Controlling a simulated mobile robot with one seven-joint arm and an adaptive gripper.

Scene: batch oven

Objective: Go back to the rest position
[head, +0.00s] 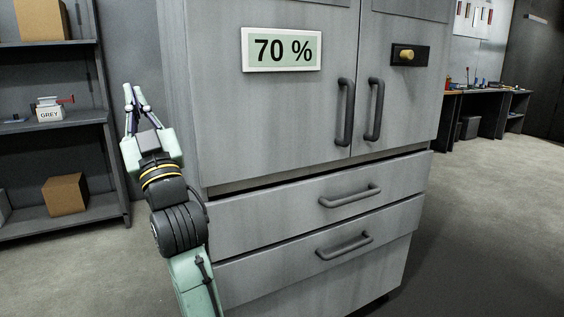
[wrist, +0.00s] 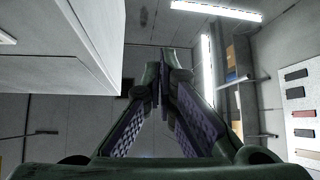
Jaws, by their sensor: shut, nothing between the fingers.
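My gripper (head: 131,91) is at the upper left in the head view, pointing up, beside the left edge of the grey cabinet (head: 255,120). It is apart from the shelf behind it. In the wrist view my gripper (wrist: 161,62) has its two fingers converging at the tips, with nothing between them. The cabinet's side shows as a pale block (wrist: 55,85) at the left of the wrist view.
The cabinet has two doors with handles (head: 345,112), a "70 %" display (head: 281,50) and two shut drawers (head: 330,200). A dark shelf (head: 60,130) with boxes stands at the left. Workbenches (head: 480,95) stand at the back right. The floor (head: 490,230) at right is clear.

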